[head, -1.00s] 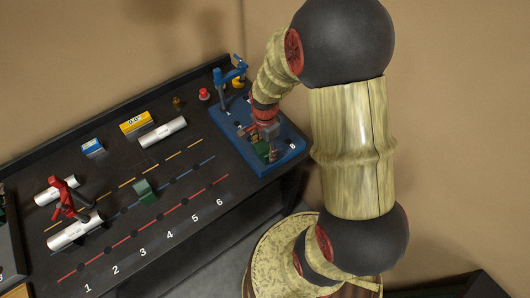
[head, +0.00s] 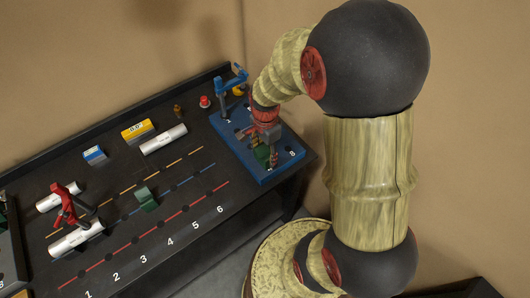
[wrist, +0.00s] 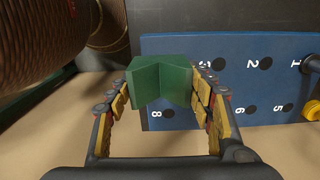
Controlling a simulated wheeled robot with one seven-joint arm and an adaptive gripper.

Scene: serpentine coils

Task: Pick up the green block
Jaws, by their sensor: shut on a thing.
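A green block (wrist: 165,84) with a V-shaped notch sits between the two fingers of my gripper (wrist: 165,92) in the wrist view. The yellow-padded fingers close on its left and right sides. In the head view my gripper (head: 266,146) is over the blue board (head: 246,151), near its right corner by hole 8. The held block (head: 263,156) shows only partly there, behind the fingers. I cannot tell whether it touches the board. A second green block (head: 147,198) sits on the black table among the coloured dotted lines.
A blue clamp (head: 229,84) rises at the board's far end. The table's front edge is close to the board.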

